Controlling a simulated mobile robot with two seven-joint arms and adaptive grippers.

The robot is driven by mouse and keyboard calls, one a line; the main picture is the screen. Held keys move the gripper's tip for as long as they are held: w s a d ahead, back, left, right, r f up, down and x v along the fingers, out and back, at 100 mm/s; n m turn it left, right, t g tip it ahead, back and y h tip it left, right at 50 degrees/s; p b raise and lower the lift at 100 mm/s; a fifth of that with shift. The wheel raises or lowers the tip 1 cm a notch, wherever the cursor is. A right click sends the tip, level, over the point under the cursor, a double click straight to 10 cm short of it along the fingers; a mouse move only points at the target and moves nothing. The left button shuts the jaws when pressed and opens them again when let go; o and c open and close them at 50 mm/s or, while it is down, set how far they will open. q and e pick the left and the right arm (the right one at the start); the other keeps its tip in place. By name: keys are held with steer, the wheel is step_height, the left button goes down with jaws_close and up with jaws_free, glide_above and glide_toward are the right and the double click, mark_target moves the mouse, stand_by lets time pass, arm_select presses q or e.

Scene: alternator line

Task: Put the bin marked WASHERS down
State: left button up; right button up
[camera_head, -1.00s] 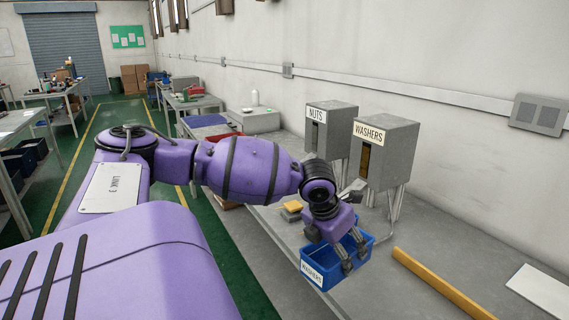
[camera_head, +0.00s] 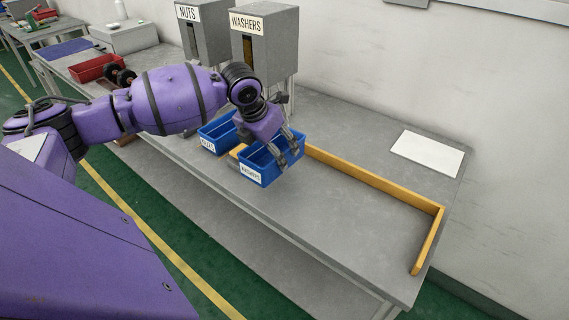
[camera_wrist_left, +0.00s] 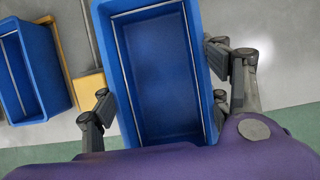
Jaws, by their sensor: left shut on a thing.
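The blue bin marked WASHERS (camera_head: 258,174) is in the middle of the head view, label toward the front. My left gripper (camera_head: 285,151) is shut on it, with fingers at its right side in that view. In the left wrist view the bin (camera_wrist_left: 160,80) fills the middle, its inside looks empty, and my gripper's fingers sit at both long sides. The bin appears level and over the bench (camera_head: 330,225); a gap beneath it cannot be made out. My right gripper is not in view.
A second blue bin (camera_head: 212,139) stands just left of it, also in the wrist view (camera_wrist_left: 28,70). A yellow rail (camera_head: 375,180) bounds the bench area to the right, which is clear. NUTS (camera_head: 208,38) and WASHERS (camera_head: 268,45) dispensers stand behind. A white sheet (camera_head: 427,152) lies at the back right.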

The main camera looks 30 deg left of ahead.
arm_select(q)
steer(key=w+f, duration=0.1)
steer(key=w+d+f, duration=0.1)
steer(key=f, duration=0.1)
steer(key=shift+w, duration=0.2)
steer(key=shift+w+d+f, duration=0.1)
steer(key=shift+w+f, duration=0.05)
steer(key=shift+f, duration=0.75)
steer(key=shift+w+d+f, duration=0.1)
steer(key=shift+f, duration=0.75)
steer(key=shift+f, duration=0.1)
steer(key=o, duration=1.3)
steer(key=v, duration=1.2)
steer(key=shift+s+p, duration=0.1)
steer(key=shift+p, duration=0.2)
